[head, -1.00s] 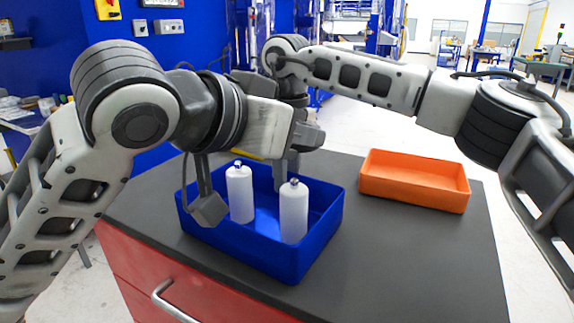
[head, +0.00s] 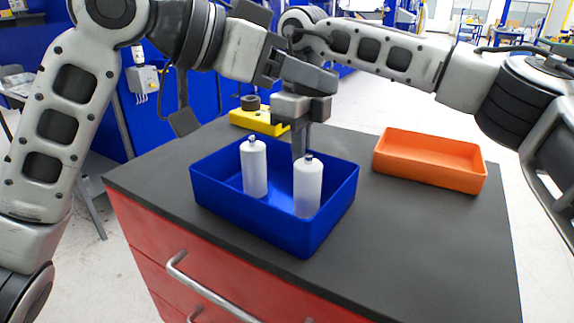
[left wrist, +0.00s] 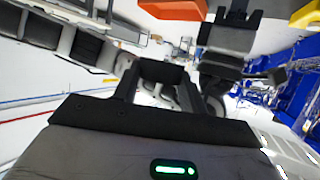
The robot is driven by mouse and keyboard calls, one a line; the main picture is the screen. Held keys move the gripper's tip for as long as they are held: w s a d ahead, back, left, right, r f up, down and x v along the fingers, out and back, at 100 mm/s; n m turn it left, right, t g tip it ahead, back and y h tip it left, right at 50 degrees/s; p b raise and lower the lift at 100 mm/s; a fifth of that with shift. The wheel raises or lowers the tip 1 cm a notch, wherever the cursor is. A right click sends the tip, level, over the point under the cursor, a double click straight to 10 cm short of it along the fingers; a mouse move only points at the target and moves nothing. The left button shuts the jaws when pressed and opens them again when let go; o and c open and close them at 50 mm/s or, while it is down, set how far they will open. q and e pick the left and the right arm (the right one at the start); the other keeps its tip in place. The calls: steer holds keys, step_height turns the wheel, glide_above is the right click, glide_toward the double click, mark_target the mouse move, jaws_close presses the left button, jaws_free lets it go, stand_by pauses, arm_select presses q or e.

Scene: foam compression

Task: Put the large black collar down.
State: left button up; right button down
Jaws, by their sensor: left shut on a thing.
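In the head view the held piece is hidden or cannot be told from the dark gripper.
The blue bin (head: 225,208) holds two white bottles, left (head: 254,168) and right (head: 307,188), both upright. An orange tray (head: 428,177) stands at the right. The dark tabletop (head: 420,250) is clear in front of the tray and right of the bin.

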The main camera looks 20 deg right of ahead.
mark_target(299, 168)
arm_select(q)
step_height(299, 168, down, 8)
steer(key=shift+r, duration=0.1)
stand_by(0.4)
steer(key=shift+f, duration=0.5)
steer(key=shift+f, duration=0.15)
steer(key=o, duration=0.7)
